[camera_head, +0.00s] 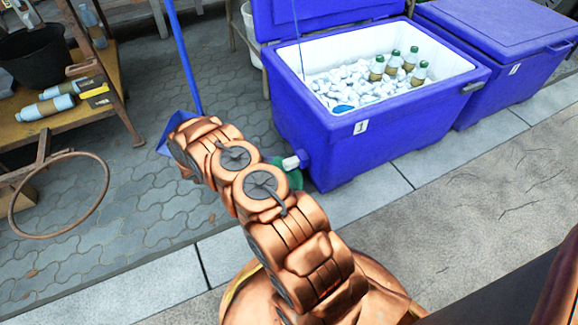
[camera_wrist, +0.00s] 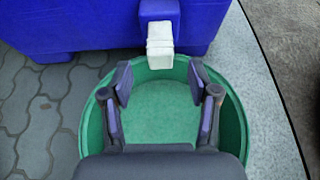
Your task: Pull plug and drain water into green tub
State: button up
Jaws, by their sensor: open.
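The blue cooler (camera_head: 340,140) stands open with ice and several bottles inside. A white plug (camera_head: 291,162) sticks out of a blue spout low on its left side. In the wrist view the white plug (camera_wrist: 160,42) points down from the spout, over the far rim of the green tub (camera_wrist: 93,125). The tub sits on the ground under the spout and is mostly hidden behind my arm in the head view (camera_head: 292,178). My gripper (camera_wrist: 160,82) is open and empty, above the tub, with its fingertips just short of the plug and apart from it.
A second blue cooler (camera_head: 500,55), closed, stands to the right. A blue long-handled tool (camera_head: 184,58) stands at the left of my arm. A wooden shelf (camera_head: 50,125) with bottles and a black bucket (camera_head: 35,55) is at far left, near a rusty ring (camera_head: 100,195).

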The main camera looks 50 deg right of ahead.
aim_at(284, 163)
jog(key=b+x, duration=0.2)
jog(key=x, duration=0.5)
jog(key=shift+s+d+b, duration=0.1)
jog(key=shift+d+b, duration=0.1)
jog(key=shift+b, duration=0.2)
grip_shut()
dwell(0.3)
